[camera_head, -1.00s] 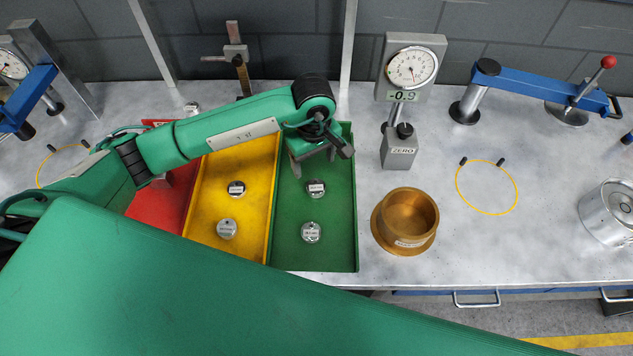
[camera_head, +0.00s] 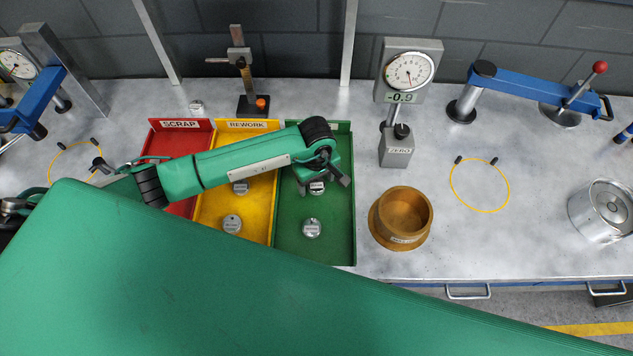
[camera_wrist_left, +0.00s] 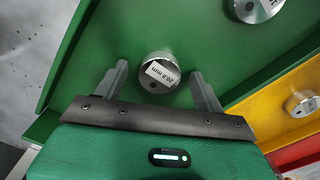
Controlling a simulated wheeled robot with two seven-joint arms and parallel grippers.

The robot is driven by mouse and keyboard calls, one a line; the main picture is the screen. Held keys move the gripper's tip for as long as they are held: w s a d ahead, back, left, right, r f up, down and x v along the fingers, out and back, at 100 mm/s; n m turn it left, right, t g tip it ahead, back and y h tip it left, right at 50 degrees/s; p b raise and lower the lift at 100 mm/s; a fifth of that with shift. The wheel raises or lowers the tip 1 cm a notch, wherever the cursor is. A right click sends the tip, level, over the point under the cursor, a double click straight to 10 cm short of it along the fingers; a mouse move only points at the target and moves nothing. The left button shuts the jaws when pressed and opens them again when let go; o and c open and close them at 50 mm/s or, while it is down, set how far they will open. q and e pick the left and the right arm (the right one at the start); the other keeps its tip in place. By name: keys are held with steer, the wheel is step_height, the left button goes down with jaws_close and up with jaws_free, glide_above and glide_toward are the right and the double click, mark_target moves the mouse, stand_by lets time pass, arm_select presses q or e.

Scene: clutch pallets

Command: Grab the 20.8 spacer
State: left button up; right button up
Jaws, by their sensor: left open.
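The 20.8 spacer (camera_wrist_left: 158,72) is a short silver metal cylinder with a white label that reads 20.8 mm. It lies in the green tray (camera_head: 341,232), toward the back. In the head view the spacer (camera_head: 316,187) is partly covered by my left gripper (camera_head: 320,178). In the left wrist view my left gripper (camera_wrist_left: 160,85) is open, with one finger on each side of the spacer and gaps between. A second silver spacer (camera_head: 312,228) lies nearer the front of the green tray. My right gripper is not in view.
The yellow REWORK tray (camera_head: 262,225) adjoins the green tray and holds two silver spacers. The red SCRAP tray (camera_head: 172,143) is left of it. A brown round bowl (camera_head: 385,240) and a dial gauge (camera_head: 396,150) stand to the right. The bench around the yellow ring (camera_head: 452,185) is clear.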

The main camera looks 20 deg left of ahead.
arm_select(q)
steer(key=c, duration=1.3)
steer(key=shift+w+r, duration=0.1)
steer(key=shift+r, duration=0.05)
